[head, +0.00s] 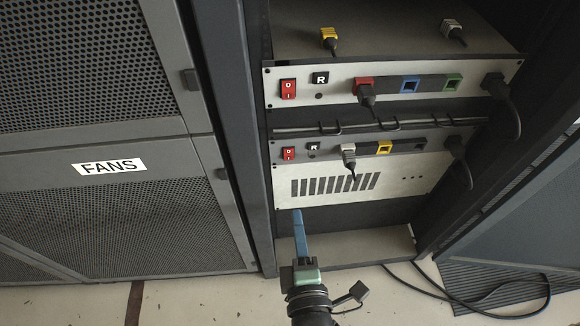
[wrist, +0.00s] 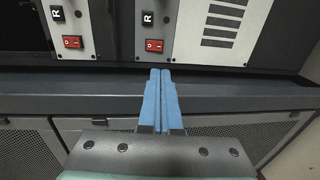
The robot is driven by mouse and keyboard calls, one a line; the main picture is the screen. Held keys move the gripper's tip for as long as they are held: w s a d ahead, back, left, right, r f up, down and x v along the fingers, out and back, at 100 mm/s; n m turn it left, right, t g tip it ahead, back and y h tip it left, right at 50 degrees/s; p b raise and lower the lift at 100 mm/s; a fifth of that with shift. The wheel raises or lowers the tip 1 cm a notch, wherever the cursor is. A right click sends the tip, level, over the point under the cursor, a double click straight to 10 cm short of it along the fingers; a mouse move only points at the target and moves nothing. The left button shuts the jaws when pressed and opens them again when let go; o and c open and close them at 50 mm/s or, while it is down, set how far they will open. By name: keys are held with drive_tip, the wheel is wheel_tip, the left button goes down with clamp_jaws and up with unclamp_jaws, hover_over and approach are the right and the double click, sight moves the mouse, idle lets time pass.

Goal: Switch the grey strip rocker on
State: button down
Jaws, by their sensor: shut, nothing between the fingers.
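The grey strip (head: 322,145) runs along the top of the lower unit, above its slotted white panel. Its small red rocker (head: 288,153) is at the strip's left end, left of a black R button (head: 313,146). In the wrist view this rocker (wrist: 155,45) lies just beyond my fingertips, slightly left of them. Which end is pressed in is too small to tell. My gripper (head: 297,212) is shut and empty, its blue fingers together, below the lower unit in the head view. In the wrist view my gripper (wrist: 160,72) points toward the panels, apart from the rocker.
The upper white panel (head: 330,91) has a similar red rocker (head: 288,88) and coloured sockets. Black cables (head: 463,170) hang at the right. The rack's left post (head: 240,130) stands beside my gripper, with the FANS cabinet (head: 110,168) further left.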

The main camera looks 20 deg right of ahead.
drive_tip(key=b, duration=0.5)
approach(289, 160)
drive_tip(key=x, duration=0.5)
drive_tip(key=shift+b+x, duration=0.3)
drive_tip(key=shift+x, duration=0.6)
drive_tip(key=shift+r, duration=0.15)
drive_tip(key=shift+w, duration=0.1)
